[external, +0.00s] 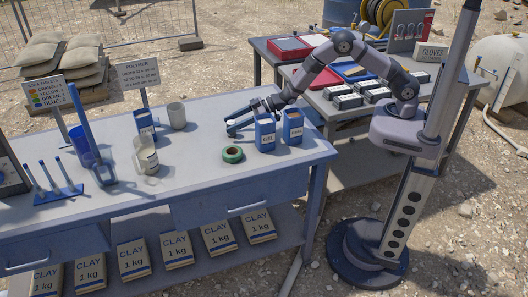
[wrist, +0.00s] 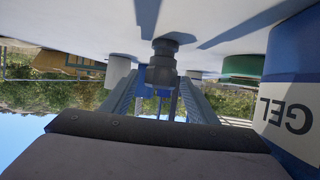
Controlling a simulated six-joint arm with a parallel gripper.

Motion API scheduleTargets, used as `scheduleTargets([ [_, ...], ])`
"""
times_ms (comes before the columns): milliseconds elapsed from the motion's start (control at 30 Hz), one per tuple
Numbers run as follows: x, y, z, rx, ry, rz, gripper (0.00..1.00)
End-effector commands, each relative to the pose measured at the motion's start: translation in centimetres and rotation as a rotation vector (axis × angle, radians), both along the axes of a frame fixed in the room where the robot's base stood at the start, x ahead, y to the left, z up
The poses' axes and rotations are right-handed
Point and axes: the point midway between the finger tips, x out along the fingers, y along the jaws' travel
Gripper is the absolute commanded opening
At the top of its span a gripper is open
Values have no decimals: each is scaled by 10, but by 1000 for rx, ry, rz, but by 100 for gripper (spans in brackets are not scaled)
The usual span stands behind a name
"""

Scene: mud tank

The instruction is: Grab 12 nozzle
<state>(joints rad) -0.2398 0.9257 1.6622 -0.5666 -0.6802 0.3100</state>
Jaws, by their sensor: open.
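My gripper (external: 232,126) is open, low over the blue-grey bench, left of the blue GEL container. In the wrist view, which is upside down, its two ribbed fingers reach forward with a gap between them (wrist: 160,85). A dark grey stepped fitting (wrist: 162,64), likely the nozzle, stands on the bench in line with that gap. The fingers do not visibly press on it; whether it is inside or just beyond the fingertips is unclear. No number 12 is readable. The external view does not show the fitting clearly.
The GEL container (external: 265,132) is close beside my gripper, with another blue container (external: 293,127) to its right. A green tape roll (external: 232,154) lies in front. The bench front centre is clear.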

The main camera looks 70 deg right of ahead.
Motion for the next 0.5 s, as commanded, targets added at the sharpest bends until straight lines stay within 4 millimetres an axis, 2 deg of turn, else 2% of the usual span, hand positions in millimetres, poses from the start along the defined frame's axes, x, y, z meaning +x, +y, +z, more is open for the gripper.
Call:
scheduleTargets([
  [500, 32, 24, -17, 0, 2, 1, 54],
])
